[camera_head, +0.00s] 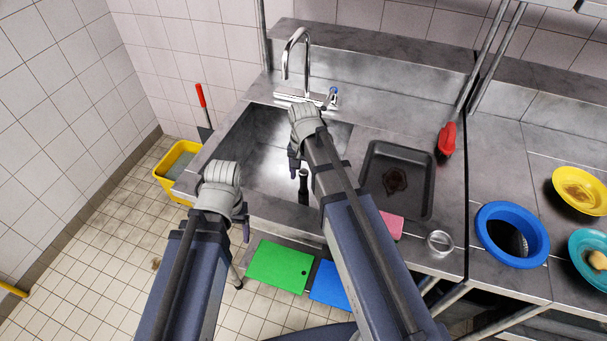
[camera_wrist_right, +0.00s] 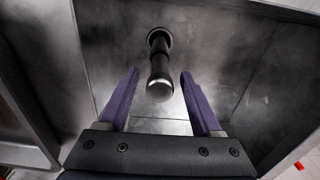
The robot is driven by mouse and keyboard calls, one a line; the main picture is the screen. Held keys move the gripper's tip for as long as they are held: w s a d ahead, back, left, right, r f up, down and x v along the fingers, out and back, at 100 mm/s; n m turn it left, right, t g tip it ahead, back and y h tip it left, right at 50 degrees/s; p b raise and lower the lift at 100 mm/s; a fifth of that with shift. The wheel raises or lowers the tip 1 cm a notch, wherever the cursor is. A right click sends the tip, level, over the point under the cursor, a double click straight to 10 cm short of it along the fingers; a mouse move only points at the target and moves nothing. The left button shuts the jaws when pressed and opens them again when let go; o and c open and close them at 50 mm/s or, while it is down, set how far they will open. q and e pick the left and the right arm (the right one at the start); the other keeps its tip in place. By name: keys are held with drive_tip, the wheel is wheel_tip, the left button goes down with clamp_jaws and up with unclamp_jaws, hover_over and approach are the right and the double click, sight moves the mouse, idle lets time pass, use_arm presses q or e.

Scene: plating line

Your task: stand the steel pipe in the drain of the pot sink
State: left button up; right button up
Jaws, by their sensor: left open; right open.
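The steel pipe (camera_head: 303,188) looks dark and stands roughly upright in the basin of the pot sink (camera_head: 262,137). In the right wrist view the pipe (camera_wrist_right: 160,68) rises from the round drain (camera_wrist_right: 159,36) with its near end toward the camera. Its lower end appears to be in the drain; how deep is hidden. My right gripper (camera_head: 295,165) is above the basin, open, its fingers (camera_wrist_right: 160,75) apart on either side of the pipe's line and not touching it. My left gripper (camera_head: 242,228) is open and empty near the sink's front left edge.
A faucet (camera_head: 297,60) stands behind the basin. Green (camera_head: 280,266) and blue boards lie below the front edge. A yellow bucket (camera_head: 163,187) stands left.

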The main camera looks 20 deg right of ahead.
wheel_tip(320, 180, up, 8)
drive_tip(key=p, duration=0.6)
drive_tip(key=shift+f, duration=0.15)
drive_tip(key=s+a+n, duration=0.3)
drive_tip(key=s, duration=0.1)
drive_tip(key=s+a+n, duration=0.3)
drive_tip(key=s, duration=0.2)
drive_tip(key=s+a+n+h, duration=0.1)
drive_tip(key=s+a+n, duration=0.2)
drive_tip(key=s+a, duration=0.1)
drive_tip(key=shift+s+n, duration=0.35)
drive_tip(key=shift+n, duration=0.05)
drive_tip(key=shift+s+a+n, duration=0.25)
drive_tip(key=shift+s+n, duration=0.05)
drive_tip(key=shift+n, duration=0.1)
